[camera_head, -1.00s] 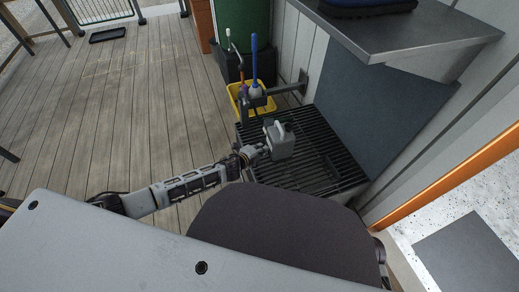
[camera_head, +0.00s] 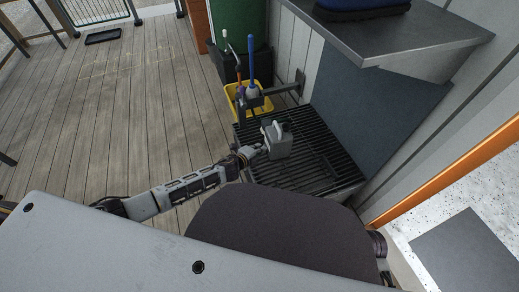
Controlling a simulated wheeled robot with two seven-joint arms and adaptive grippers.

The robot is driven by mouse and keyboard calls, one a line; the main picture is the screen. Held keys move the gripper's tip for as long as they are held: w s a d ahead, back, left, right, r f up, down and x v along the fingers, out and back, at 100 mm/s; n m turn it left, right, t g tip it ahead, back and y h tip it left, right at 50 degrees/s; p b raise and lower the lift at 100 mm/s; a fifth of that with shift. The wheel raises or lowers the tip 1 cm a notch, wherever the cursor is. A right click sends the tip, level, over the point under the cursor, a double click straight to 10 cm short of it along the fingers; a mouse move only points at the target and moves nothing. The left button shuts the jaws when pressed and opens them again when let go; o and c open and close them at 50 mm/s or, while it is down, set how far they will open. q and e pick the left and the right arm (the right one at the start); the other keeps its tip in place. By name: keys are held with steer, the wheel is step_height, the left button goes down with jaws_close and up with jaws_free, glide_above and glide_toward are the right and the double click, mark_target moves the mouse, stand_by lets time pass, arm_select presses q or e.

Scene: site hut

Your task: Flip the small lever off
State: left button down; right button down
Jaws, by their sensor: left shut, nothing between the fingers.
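A small grey box (camera_head: 279,150) with a paler upright lever-like piece (camera_head: 275,131) shows over the black slatted grate (camera_head: 318,168) near the middle of the head view. My left arm reaches in from the left, and my left gripper (camera_head: 257,149) is at the box's left side. The gripper is shut and holds nothing. It is small here, and I cannot tell if its tips touch the box or the lever. I cannot make out the lever's exact position. My right gripper is not in view.
A metal bracket (camera_head: 283,89) holds brushes with a blue handle (camera_head: 251,62) behind the box, by a yellow tub (camera_head: 231,90). A metal shelf (camera_head: 440,35) juts out at upper right. A green bin (camera_head: 240,24) stands behind.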

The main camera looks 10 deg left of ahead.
arm_select(q)
steer(key=shift+s+a+f, duration=0.2)
steer(key=shift+s+a, duration=0.05)
steer(key=shift+a, duration=0.15)
stand_by(0.5)
